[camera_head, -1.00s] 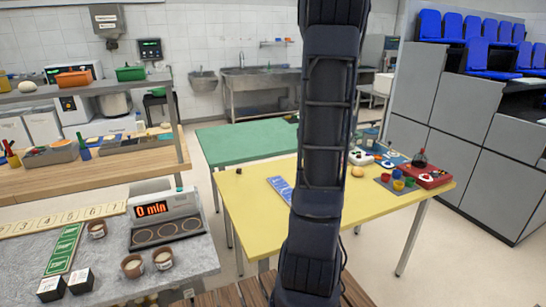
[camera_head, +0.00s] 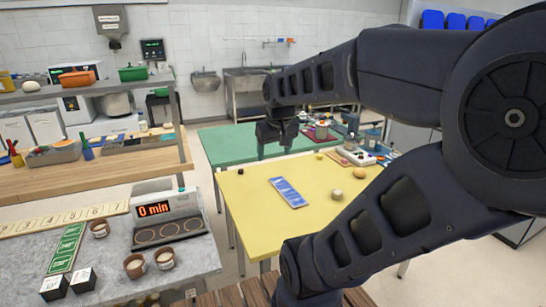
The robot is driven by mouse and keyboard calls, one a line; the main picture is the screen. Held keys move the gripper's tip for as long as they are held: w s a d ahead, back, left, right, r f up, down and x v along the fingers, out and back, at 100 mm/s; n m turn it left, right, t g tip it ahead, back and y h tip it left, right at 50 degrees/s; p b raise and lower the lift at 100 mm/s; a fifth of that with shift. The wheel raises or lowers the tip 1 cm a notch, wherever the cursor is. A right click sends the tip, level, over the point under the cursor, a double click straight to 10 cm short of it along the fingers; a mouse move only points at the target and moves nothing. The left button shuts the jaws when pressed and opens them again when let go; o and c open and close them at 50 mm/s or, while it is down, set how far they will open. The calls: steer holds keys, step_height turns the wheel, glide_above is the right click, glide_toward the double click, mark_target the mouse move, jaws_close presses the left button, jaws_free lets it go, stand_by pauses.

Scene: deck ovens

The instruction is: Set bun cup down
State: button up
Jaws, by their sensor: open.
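Brown cups stand on the grey counter: one (camera_head: 99,229) alone at the left, and two side by side in front of the timer scale, a left one (camera_head: 135,266) and a right one (camera_head: 165,259) with pale contents. I cannot tell which of them is the bun cup. My gripper (camera_head: 274,153) is open, points down and looks empty. It hangs in front of the green table and the back edge of the yellow table, well to the right of the cups.
The scale (camera_head: 167,217) reads "0 min" and has round marks on its plate. A green card (camera_head: 66,248) and two black-and-white boxes lie left of the cups. The yellow table (camera_head: 250,215) carries a blue card (camera_head: 288,192) and small round items; its front left is clear.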

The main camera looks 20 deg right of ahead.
steer(key=shift+y, duration=0.3)
steer(key=s+a, duration=0.2)
steer(key=s, duration=0.1)
steer(key=shift+s, duration=0.25)
